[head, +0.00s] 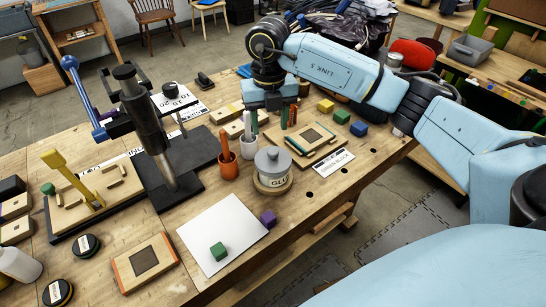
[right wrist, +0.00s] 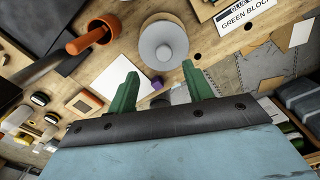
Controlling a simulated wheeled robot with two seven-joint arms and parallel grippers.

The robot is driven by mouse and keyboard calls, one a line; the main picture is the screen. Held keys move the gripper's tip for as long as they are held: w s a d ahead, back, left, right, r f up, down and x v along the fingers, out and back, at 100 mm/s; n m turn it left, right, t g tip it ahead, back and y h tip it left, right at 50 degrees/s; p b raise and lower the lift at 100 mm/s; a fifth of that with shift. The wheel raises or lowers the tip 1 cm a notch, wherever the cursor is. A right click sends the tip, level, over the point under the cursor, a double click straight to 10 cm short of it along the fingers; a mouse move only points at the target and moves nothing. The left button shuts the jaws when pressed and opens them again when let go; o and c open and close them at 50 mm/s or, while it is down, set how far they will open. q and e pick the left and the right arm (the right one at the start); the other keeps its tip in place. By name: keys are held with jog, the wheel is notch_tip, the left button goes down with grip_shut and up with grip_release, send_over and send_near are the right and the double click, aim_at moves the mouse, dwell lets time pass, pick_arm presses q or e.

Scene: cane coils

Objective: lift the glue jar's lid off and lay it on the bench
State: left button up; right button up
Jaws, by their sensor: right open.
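The glue jar (head: 273,179) stands upright on a round wooden base on the bench (head: 222,185). Its grey round lid (head: 273,159) with a small knob sits on top; the lid also shows from above in the right wrist view (right wrist: 157,38). My right gripper (head: 271,119) points down beyond the jar in the head view, apart from the lid. My left gripper is not in view.
An orange cup (head: 228,165) and a white cup (head: 248,148) with tools stand close left of the jar. A label card (head: 334,162) lies right. A black stand (head: 160,150) is left.

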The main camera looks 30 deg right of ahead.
aim_at(273, 151)
notch_tip(273, 151, down, 3)
jog(key=shift+r, duration=0.15)
jog(key=f, duration=0.2)
jog(key=s+f+p, duration=0.1)
jog(key=f, duration=0.1)
jog(key=shift+d+f, duration=0.1)
jog(key=shift+d, duration=0.1)
jog(key=shift+w+f, duration=0.1)
jog(key=shift+f, duration=0.4)
jog(key=c, duration=1.1)
jog(key=shift+o, duration=0.2)
jog(key=shift+r, duration=0.1)
